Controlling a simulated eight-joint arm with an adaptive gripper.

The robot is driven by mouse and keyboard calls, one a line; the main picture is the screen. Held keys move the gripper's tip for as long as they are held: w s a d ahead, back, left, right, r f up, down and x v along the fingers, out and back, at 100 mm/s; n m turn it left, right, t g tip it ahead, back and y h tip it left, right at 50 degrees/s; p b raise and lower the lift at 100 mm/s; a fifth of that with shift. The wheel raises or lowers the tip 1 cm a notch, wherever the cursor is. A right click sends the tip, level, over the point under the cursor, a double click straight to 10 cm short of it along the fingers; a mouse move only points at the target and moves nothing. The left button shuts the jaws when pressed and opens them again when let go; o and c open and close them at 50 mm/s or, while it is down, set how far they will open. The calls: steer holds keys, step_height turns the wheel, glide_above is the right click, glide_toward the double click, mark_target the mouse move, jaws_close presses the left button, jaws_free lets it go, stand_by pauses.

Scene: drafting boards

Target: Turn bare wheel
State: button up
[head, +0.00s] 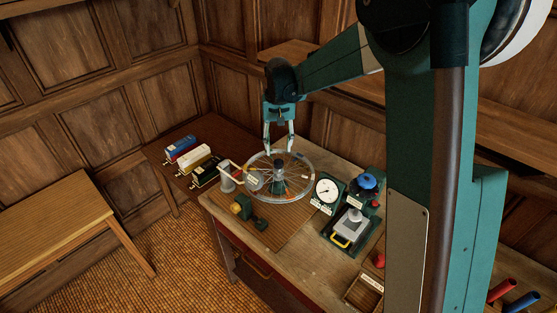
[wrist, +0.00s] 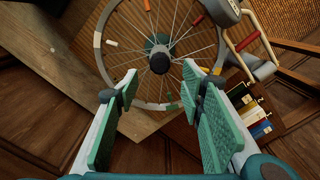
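The bare wheel (head: 279,178) is a spoked metal rim lying roughly flat on a stand on the workbench, with a dark hub at its centre. In the wrist view the wheel (wrist: 160,103) fills the upper middle, with its dark hub (wrist: 160,62) and a few coloured pieces on the spokes and rim. I cannot tell whether a fingertip touches the rim.
A grey crank device (head: 227,180) stands left of the wheel. A round dial gauge (head: 327,190) and a green device with a blue knob (head: 367,182) stand right.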

mark_target(278, 161)
stand_by(0.3)
steer(key=shift+f, duration=3.9)
steer(key=c, duration=1.2)
steer(key=shift+n, duration=0.4)
steer(key=n+b, duration=0.3)
steer(key=n, duration=0.2)
steer(key=shift+f, duration=0.1)
steer(key=n+b, duration=0.2)
steer(key=n, duration=0.4)
steer(key=shift+b, duration=0.3)
